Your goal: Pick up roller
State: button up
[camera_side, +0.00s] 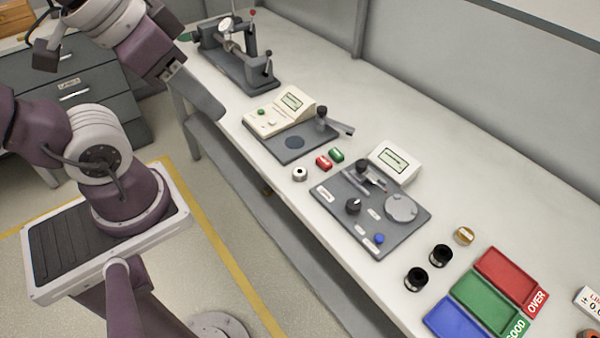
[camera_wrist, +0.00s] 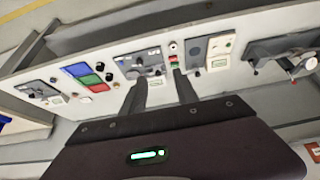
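I cannot tell for sure which thing is the roller. A small silver cylinder with a dark centre hole (camera_side: 300,174) stands on the bench in the side view, beside a red block (camera_side: 323,162) and a green block (camera_side: 336,155); it also shows in the wrist view (camera_wrist: 173,46). Two black cylinders (camera_side: 416,279) (camera_side: 441,255) stand left of the coloured trays, with a brass-coloured ring (camera_side: 464,236) nearby. My gripper (camera_wrist: 159,74) is open, its two dark fingers apart with nothing between them. It is raised at the bench's near edge, away from all these parts.
A grey fixture plate with knobs and a round disc (camera_side: 402,208) sits mid-bench. A cream gauge box (camera_side: 281,110) and a dark dial stand (camera_side: 235,60) are farther back. Red (camera_side: 505,270), green and blue trays stand at front right. The bench's wall side is clear.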

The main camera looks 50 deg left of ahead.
jog(key=o, duration=0.5)
jog(key=m+g+y, duration=0.3)
jog(key=m+y, duration=0.7)
jog(key=m, duration=0.7)
send_near(300, 172)
jog(key=s+a+r, duration=0.4)
jog(key=s+r, duration=0.1)
jog(key=r, duration=0.2)
jog(key=f+m+t, duration=0.1)
jog(key=f+m, duration=0.1)
jog(key=f, duration=0.1)
jog(key=w+d+f+m+t, duration=0.1)
jog(key=f+m+t, duration=0.1)
jog(key=f+m, duration=0.1)
jog(key=w+d+f+m+t+y, duration=0.1)
jog(key=f+m+t, duration=0.1)
jog(key=f+m, duration=0.1)
jog(key=shift+w+d+f, duration=0.2)
jog(key=shift+w+f, duration=0.05)
jog(key=shift+f, duration=0.1)
jog(key=x, duration=0.7)
jog(key=shift+w+d+f, duration=0.1)
jog(key=shift+f, duration=0.1)
